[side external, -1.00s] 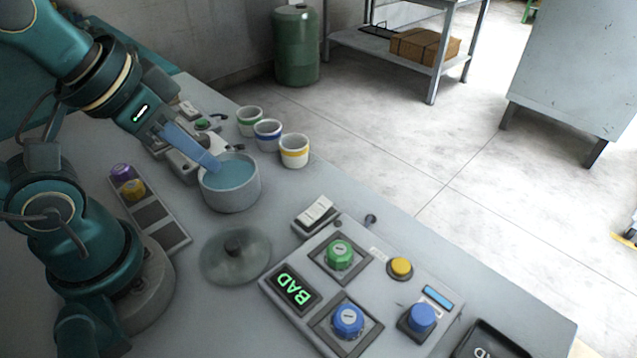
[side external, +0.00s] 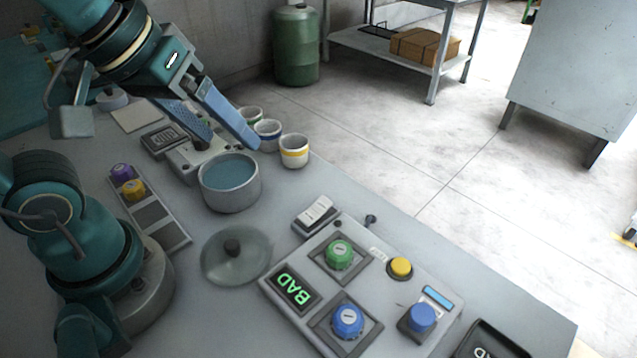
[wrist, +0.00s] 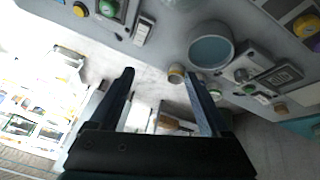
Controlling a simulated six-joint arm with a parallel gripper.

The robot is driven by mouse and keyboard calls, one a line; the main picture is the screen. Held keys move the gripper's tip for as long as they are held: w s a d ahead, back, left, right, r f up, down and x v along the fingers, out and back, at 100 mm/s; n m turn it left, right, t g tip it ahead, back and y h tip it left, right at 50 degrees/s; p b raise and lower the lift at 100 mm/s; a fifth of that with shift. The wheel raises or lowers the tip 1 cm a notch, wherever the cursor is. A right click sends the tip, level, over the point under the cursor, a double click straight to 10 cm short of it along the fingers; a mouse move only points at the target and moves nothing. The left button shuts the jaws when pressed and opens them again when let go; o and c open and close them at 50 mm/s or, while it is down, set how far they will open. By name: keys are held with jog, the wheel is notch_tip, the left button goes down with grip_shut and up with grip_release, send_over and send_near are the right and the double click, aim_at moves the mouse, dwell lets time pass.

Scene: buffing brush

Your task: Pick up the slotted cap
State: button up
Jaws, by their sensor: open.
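My gripper (side external: 231,145) is open and empty, held above the work near the grey pot and the banded cups; its two fingers also show apart in the wrist view (wrist: 162,75). A green cap (side external: 339,254) and a blue cap (side external: 348,320), each with a pale mark on top, sit in square holders on the panel. A purple cap (side external: 121,171) and a yellow cap (side external: 133,189) sit on a narrow rack near my base. I cannot tell which of these is the slotted cap. The gripper is well apart from all of them.
The grey pot (side external: 230,199) of bluish liquid stands below the gripper, its lid (side external: 237,268) lying in front. Three banded cups, including the yellow one (side external: 294,160), line the table's far edge.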

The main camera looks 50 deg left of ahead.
jog(key=w+d+n+g, duration=0.1)
jog(key=w+d, duration=0.3)
jog(key=d, duration=0.1)
jog(key=m+g, duration=0.3)
send_over(349, 317)
notch_tip(349, 317, down, 10)
jog(key=shift+s+f, duration=0.1)
jog(key=shift+s, duration=0.05)
jog(key=shift+s+d+f, duration=0.1)
jog(key=shift+s+f, duration=0.15)
jog(key=shift+w+f, duration=0.15)
jog(key=shift+f, duration=1)
jog(key=shift+w+f, duration=0.15)
jog(key=shift+f, duration=1)
grip_shut()
jog(key=shift+r, duration=0.1)
